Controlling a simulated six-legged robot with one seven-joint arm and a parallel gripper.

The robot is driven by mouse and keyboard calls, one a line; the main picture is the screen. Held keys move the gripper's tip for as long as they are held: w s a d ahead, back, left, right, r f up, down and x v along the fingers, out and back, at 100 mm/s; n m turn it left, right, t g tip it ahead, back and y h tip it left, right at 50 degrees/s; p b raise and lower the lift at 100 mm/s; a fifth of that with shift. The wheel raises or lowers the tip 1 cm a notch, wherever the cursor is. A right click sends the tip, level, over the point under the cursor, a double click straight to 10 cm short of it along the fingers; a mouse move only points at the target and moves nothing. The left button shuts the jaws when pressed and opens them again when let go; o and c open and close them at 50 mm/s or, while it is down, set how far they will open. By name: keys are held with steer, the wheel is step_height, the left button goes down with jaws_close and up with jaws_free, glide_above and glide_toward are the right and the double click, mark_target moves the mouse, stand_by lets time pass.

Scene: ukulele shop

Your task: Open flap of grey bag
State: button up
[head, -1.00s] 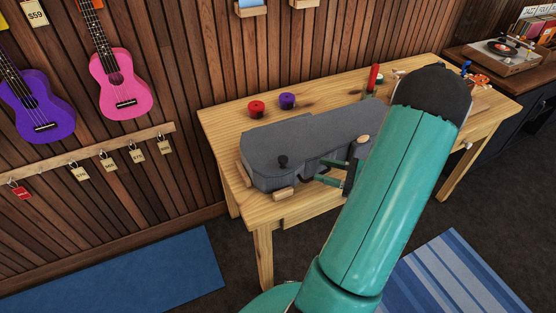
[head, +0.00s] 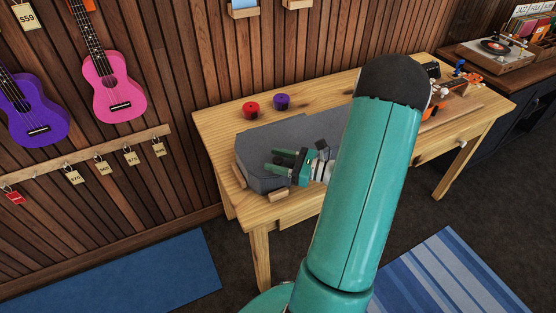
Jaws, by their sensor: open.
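The grey bag (head: 252,148) lies on the wooden workbench, shaped like an instrument case with its wide end to the left. It looks closed. Its right part is hidden behind my arm. Small wooden blocks sit against its left end and front edge. My gripper (head: 270,161) is over the wide left part of the bag, its green fingers apart and pointing left. I see nothing held between them. The dark knob on the bag's top is not clearly visible; the gripper may cover it. I cannot tell whether the fingers touch the bag.
The workbench (head: 215,125) carries a red roll (head: 251,109) and a purple roll (head: 282,101) behind the bag. An orange instrument (head: 432,108) and small tools lie at its right. Ukuleles hang on the left wall. A blue mat and a striped rug lie on the floor.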

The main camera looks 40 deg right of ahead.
jaws_close()
steer(key=shift+r, duration=0.1)
